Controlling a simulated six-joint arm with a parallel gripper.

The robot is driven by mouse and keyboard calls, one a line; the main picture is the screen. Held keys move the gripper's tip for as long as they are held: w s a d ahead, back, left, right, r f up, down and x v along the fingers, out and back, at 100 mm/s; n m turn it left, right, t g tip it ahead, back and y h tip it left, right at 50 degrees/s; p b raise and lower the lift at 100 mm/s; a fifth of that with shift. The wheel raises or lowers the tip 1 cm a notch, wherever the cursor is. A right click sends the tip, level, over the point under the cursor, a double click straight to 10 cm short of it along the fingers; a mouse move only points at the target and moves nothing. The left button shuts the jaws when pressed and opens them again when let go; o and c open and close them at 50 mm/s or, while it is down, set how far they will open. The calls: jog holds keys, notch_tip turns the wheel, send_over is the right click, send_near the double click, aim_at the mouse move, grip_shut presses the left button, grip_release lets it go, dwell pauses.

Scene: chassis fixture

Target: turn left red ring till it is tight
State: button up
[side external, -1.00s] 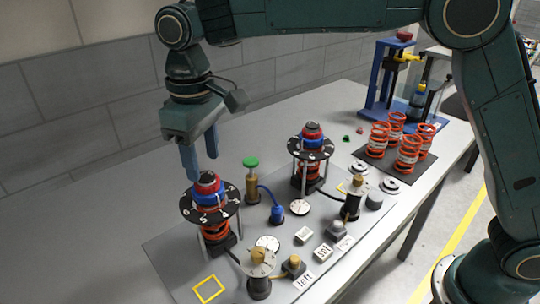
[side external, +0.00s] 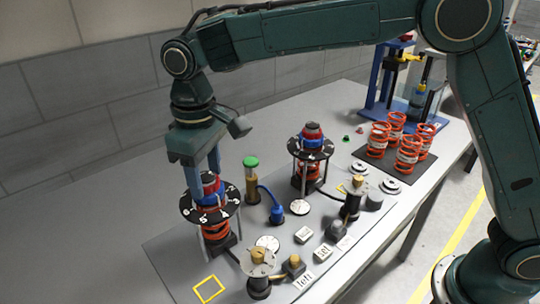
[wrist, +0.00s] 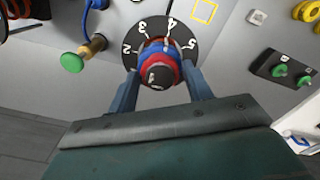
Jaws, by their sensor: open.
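The left station has a black numbered disc (side external: 187,208) over an orange-red spring (side external: 216,231). A red ring (side external: 208,178) and a blue ring sit above the disc. In the wrist view the red ring (wrist: 161,66) surrounds a dark cap, with blue beneath it and the numbered disc (wrist: 183,29) behind. My gripper (side external: 204,184) is low over this station, fingers pointing down, one on each side of the rings. The wrist view shows my open gripper (wrist: 160,80) straddling the rings. I cannot tell whether either finger touches them. The fingers partly hide the rings in the side view.
A similar station with a numbered disc (side external: 310,148) stands to the right. A green-topped brass post (side external: 251,178) is close beside the left station. Label blocks (side external: 304,235) and small fixtures occupy the front. Several orange springs (side external: 408,152) stand on a dark mat.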

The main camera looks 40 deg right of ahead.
jog(key=n, duration=1.2)
jog(key=shift+n, duration=0.3)
jog(key=n, duration=0.5)
jog(key=shift+n, duration=0.3)
jog(key=shift+n, duration=2.3)
